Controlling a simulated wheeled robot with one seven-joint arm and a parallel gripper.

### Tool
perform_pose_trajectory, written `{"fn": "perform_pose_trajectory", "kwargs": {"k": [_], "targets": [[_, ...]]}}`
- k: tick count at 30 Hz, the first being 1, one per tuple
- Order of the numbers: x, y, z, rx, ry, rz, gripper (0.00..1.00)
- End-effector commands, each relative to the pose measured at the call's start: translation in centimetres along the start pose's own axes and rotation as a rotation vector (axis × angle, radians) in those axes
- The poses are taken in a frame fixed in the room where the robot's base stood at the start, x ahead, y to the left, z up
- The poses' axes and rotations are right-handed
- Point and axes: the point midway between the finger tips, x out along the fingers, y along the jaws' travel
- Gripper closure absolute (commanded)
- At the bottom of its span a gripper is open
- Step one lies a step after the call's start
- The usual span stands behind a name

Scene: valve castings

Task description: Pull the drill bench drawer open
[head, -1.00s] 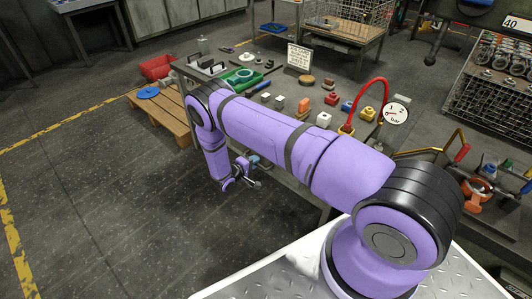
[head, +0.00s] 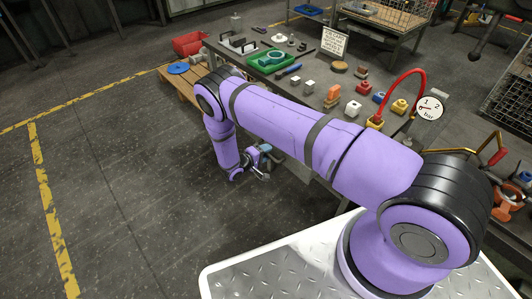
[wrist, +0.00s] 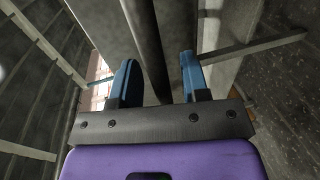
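The dark bench (head: 318,70) runs along the right of my arm in the head view. My arm covers much of its front, and I cannot make out the drawer there. My gripper (head: 264,169) hangs low beside the bench front. In the wrist view its two blue fingers (wrist: 160,78) are apart. A dark bar (wrist: 151,45), perhaps the drawer handle, runs lengthwise between them. A gap shows on the bar's right side, so the fingers are not clamped on it. A pale panel edge lies beyond the right finger.
Small coloured parts, a green tray (head: 272,60) and a sign (head: 334,42) stand on the bench top. A pressure gauge (head: 429,107) with a red hose is at the right. A wooden pallet (head: 174,83) lies past the bench's far end. The floor left of my arm is clear.

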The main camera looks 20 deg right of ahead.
Motion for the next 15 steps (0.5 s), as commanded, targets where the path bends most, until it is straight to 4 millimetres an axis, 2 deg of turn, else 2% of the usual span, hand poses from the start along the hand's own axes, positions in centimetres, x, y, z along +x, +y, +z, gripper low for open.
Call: {"fn": "perform_pose_trajectory", "kwargs": {"k": [8,11,15], "targets": [[-0.2,0.0,0.0,-0.001,0.000,0.000,0.58],[-1.0,0.0,0.0,-0.001,0.001,0.000,0.58],[-3.2,-0.1,0.0,-0.001,0.003,-0.001,0.58]]}}
